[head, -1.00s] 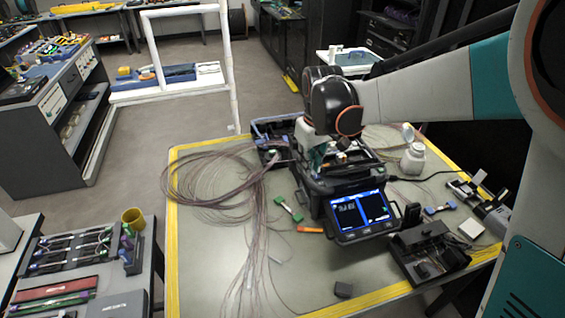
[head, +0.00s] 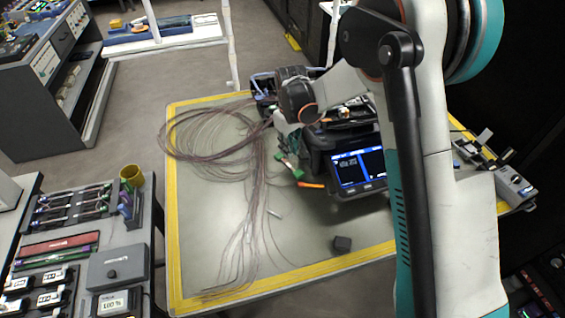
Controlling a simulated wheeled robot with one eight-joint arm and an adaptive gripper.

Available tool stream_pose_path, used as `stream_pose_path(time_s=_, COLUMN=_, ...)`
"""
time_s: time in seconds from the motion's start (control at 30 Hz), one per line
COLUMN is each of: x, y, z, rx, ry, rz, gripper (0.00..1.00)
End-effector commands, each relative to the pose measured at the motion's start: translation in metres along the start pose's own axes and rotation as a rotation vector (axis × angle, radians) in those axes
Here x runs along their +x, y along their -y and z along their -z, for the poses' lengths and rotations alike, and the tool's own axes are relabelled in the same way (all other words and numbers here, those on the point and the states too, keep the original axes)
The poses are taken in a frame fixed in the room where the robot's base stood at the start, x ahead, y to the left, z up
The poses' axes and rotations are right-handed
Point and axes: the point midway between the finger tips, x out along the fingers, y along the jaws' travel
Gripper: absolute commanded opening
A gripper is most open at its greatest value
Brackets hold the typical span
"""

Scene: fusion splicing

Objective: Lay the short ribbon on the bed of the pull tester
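A short piece with green ends (head: 289,167), which looks like the short ribbon, lies on the table left of the dark splicer (head: 345,155). My gripper (head: 286,146) points down just above or at this piece. Its fingertips are too small and too hidden to show whether they are open or touch it. A grey elongated device (head: 514,184) at the table's right edge may be the pull tester; its bed cannot be made out clearly. My arm hides the table between the splicer and that device.
Loose fibre coils (head: 205,135) cover the table's left part, with strands trailing to the front. An orange tool (head: 311,185) lies beside the splicer. A small dark block (head: 342,243) sits near the front. A side bench (head: 75,235) stands at left.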

Motion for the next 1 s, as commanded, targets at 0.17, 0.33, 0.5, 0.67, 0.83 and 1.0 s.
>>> stream_pose_path(time_s=0.17, x=0.015, y=0.0, z=0.0, rx=0.0, ry=0.0, rz=0.0, gripper=0.15)
stream_pose_path(time_s=0.33, x=0.025, y=0.0, z=0.001, rx=0.0, ry=0.0, rz=0.0, gripper=0.15)
stream_pose_path(time_s=0.5, x=0.05, y=-0.001, z=0.003, rx=0.0, ry=0.0, rz=0.0, gripper=0.15)
stream_pose_path(time_s=0.67, x=0.067, y=-0.001, z=0.003, rx=0.0, ry=0.0, rz=0.0, gripper=0.15)
stream_pose_path(time_s=0.83, x=0.067, y=-0.001, z=0.003, rx=0.0, ry=0.0, rz=0.0, gripper=0.15)
stream_pose_path(time_s=1.0, x=0.066, y=-0.001, z=0.003, rx=0.0, ry=0.0, rz=0.0, gripper=0.0)
